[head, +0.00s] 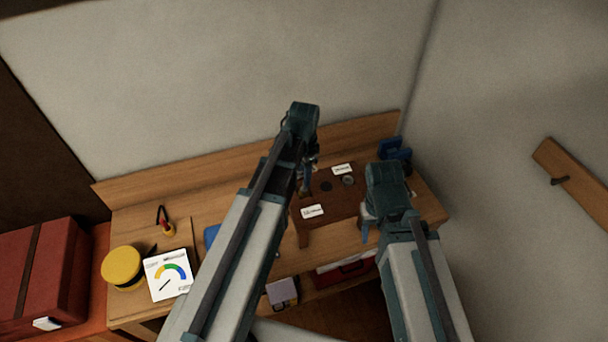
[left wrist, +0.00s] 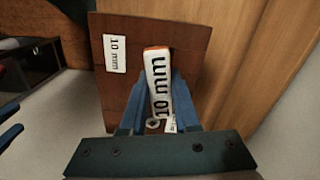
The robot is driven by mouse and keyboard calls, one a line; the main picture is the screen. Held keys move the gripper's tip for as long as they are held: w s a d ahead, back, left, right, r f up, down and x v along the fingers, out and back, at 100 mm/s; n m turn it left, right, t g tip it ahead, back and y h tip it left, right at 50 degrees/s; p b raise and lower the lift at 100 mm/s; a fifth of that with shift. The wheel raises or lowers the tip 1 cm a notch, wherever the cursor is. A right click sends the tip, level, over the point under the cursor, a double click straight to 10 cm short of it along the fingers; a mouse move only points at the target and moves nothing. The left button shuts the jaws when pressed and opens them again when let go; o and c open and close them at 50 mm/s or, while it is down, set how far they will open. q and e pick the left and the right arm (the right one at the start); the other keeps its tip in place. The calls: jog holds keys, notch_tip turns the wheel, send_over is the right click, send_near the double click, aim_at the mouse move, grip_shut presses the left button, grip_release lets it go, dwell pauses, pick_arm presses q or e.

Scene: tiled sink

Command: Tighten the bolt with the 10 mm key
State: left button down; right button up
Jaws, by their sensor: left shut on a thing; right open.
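My left gripper (head: 306,182) is over the brown board (head: 340,203) on the bench. In the left wrist view its blue fingers (left wrist: 158,85) are shut on the 10 mm key (left wrist: 157,80), which has a white label and an orange edge. The board (left wrist: 185,30) lies beyond the key, with a white "10 mm" label (left wrist: 115,53). In the head view two dark round spots (head: 348,181) show on the board; I cannot tell which is the bolt. The key's working end and its contact with the bolt are hidden. My right gripper (head: 369,225) is open beside the board's right side.
A blue object (head: 395,150) stands at the bench's back right. A gauge card (head: 168,275), a yellow round thing (head: 122,268) and a small red-and-yellow tool (head: 166,226) are at the left. A red case (head: 45,270) stands left of the bench. A wall rises behind.

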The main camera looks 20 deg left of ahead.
pick_arm(q)
jog(key=m, duration=0.4)
jog(key=shift+m, duration=0.6)
jog(key=c, duration=1.1)
grip_release()
jog(key=shift+m, duration=0.5)
jog(key=o, duration=0.6)
notch_tip(320, 180, up, 7)
jog(key=p, duration=0.7)
